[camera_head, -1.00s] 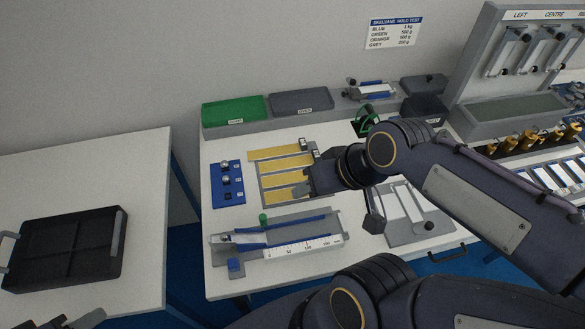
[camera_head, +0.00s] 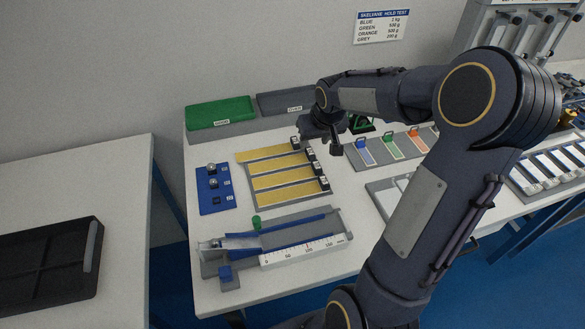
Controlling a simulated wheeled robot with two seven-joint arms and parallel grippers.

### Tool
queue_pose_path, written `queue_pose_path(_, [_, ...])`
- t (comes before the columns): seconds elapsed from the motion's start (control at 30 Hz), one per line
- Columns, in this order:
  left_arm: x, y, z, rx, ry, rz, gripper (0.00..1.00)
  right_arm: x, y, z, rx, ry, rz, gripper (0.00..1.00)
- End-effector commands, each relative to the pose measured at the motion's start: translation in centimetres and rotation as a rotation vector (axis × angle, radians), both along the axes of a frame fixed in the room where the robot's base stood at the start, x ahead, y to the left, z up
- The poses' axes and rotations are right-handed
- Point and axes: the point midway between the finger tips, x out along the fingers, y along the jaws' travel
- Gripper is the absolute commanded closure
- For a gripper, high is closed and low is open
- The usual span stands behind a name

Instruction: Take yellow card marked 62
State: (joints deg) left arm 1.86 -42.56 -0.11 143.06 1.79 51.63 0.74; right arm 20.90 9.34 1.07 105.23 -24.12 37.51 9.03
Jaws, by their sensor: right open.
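Several yellow cards (camera_head: 280,175) lie side by side on a grey holder (camera_head: 253,190) on the white table, each with a small dark block at its right end. Their numbers are too small to read, so I cannot tell which is marked 62. My right gripper (camera_head: 321,143) hangs just past the right end of the top card (camera_head: 268,153), near its dark end block. It is open, and no card shows between its fingers. My left gripper is not in view.
A blue block with knobs (camera_head: 214,187) stands left of the cards, and a scaled slide fixture (camera_head: 290,250) in front. A green bin (camera_head: 220,112) and a grey bin (camera_head: 285,102) stand behind. A rack with coloured tabs (camera_head: 392,150) is at right. A black tray (camera_head: 45,270) is at far left.

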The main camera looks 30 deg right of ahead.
Motion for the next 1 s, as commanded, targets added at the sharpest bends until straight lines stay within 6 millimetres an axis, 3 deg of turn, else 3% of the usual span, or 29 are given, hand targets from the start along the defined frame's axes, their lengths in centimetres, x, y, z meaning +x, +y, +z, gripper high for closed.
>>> queue_pose_path(0.03, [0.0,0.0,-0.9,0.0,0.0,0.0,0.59,0.8,-0.8,-1.8,-0.008,0.008,-0.006,0.55])
queue_pose_path(0.1, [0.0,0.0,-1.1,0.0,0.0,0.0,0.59,1.5,-1.6,-2.8,-0.019,0.011,-0.01,0.55])
queue_pose_path(0.7, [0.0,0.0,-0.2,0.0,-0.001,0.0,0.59,5.0,-3.1,-9.0,-0.025,0.016,-0.012,0.55])
queue_pose_path(1.0, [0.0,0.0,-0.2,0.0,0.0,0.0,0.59,5.4,-3.3,-10.0,-0.028,0.012,-0.011,0.55])
